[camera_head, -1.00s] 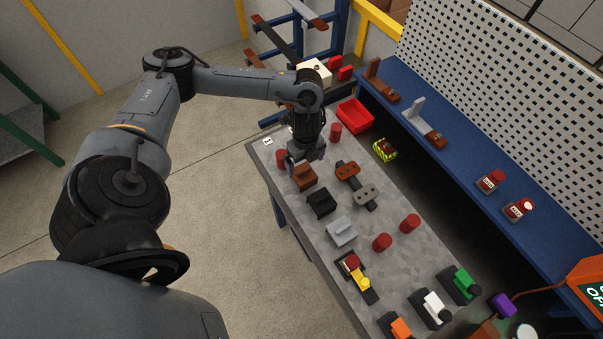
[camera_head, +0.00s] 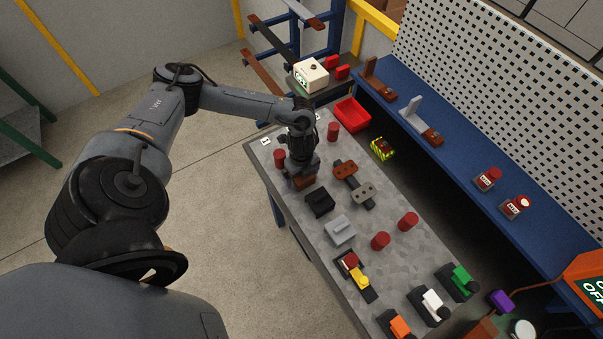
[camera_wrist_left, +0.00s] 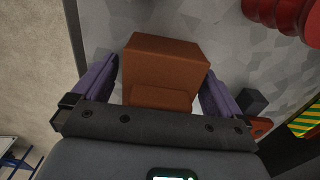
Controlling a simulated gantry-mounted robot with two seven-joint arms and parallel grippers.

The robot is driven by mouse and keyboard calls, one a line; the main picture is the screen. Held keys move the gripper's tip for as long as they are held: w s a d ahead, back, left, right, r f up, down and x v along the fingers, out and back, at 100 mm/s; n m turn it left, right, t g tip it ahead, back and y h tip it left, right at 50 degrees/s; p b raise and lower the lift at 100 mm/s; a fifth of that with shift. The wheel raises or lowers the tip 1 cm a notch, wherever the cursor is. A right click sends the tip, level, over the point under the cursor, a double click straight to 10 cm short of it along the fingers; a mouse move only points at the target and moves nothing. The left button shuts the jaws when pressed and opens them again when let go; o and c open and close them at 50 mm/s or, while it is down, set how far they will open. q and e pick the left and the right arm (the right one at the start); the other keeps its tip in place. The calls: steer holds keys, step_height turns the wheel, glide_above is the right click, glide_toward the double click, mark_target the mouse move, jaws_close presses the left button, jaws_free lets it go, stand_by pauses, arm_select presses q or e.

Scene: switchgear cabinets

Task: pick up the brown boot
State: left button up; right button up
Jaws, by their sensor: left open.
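The brown boot (camera_head: 304,183) sits on the grey table, mostly hidden under my left gripper (camera_head: 301,174) in the head view. In the left wrist view the brown boot (camera_wrist_left: 163,70) is a block with a lower step toward me. My left gripper (camera_wrist_left: 158,88) is open, with one purple finger on each side of the boot. A small gap shows at the left finger; I cannot tell whether the right finger touches. My right gripper is not in view.
A black boot (camera_head: 320,202) and a grey boot (camera_head: 340,230) stand in a row toward the front. Red cylinders (camera_head: 280,157) and (camera_head: 333,131) stand near the gripper. A red bin (camera_head: 352,115) is at the back.

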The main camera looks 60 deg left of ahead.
arm_select(q)
steer(key=shift+c, duration=0.5)
steer(key=c, duration=0.9)
steer(key=shift+o, duration=0.2)
steer(key=shift+r, duration=0.2)
